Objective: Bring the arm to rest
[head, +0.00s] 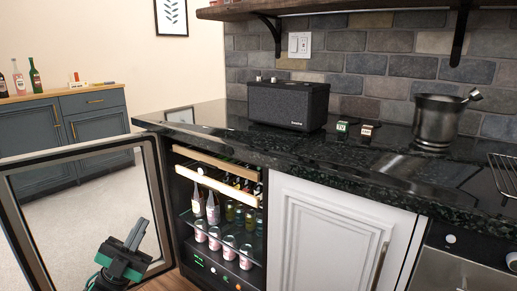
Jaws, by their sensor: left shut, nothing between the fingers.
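My left gripper (137,234) shows at the lower left, dark grey with green on its body. Its two fingers are together and nothing is between them. It points up, in front of the open glass door (161,200) of the drinks fridge in the picture. I cannot tell how far apart the gripper and door are. My right gripper is not in view.
The fridge holds bottles (212,208) and several cans (229,247); a wooden-fronted rack (222,187) sits forward. Above, the black counter (375,160) bears a speaker (288,105) and a metal bucket (436,122). A blue-grey cabinet (92,128) stands at the back left.

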